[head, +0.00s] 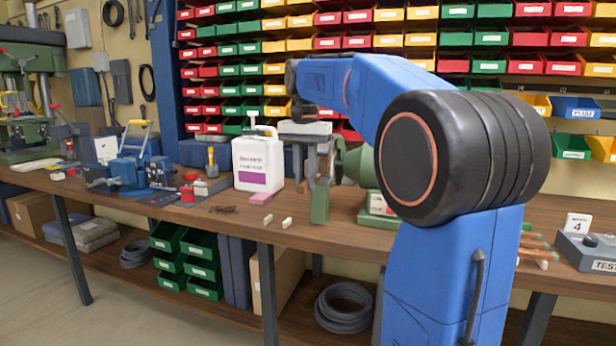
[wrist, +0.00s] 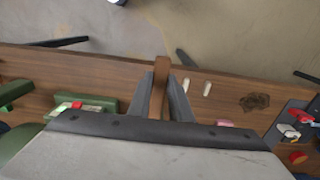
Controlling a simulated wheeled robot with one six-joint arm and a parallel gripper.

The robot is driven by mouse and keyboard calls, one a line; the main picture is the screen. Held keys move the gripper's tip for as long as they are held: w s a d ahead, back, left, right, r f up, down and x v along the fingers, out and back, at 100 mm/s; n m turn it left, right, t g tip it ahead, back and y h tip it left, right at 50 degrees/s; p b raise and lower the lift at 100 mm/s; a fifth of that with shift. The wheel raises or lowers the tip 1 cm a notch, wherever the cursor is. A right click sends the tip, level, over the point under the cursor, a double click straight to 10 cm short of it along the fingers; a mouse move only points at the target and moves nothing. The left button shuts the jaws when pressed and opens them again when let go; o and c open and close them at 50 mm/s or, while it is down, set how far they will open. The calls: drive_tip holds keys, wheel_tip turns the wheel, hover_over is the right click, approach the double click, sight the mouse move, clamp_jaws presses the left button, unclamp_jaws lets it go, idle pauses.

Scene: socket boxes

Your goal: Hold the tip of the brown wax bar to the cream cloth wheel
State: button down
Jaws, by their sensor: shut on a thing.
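My gripper (wrist: 163,88) is shut on the brown wax bar (wrist: 161,72) in the wrist view. The bar stands out between the two grey fingers, its end past their tips, over the brown bench. Green machine parts (wrist: 30,140) show at the left of the wrist view, apart from the bar. I cannot make out the cream cloth wheel in either view, so its distance from the bar cannot be told.
A white jug (head: 258,160) stands left of my gripper. Pale bars (head: 287,222) and a pink bar (head: 261,198) lie on the bench (head: 350,232). A green upright block (head: 319,203) shows below my gripper. A blue vise (head: 135,170) stands farther left.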

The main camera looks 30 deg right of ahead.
sight(300, 186)
drive_tip(key=shift+s+a+r, duration=0.1)
drive_tip(key=shift+s+a, duration=0.4)
drive_tip(key=shift+a, duration=0.15)
drive_tip(key=shift+s+a, duration=0.45)
drive_tip(key=shift+a, duration=0.2)
drive_tip(key=shift+r, duration=2.5)
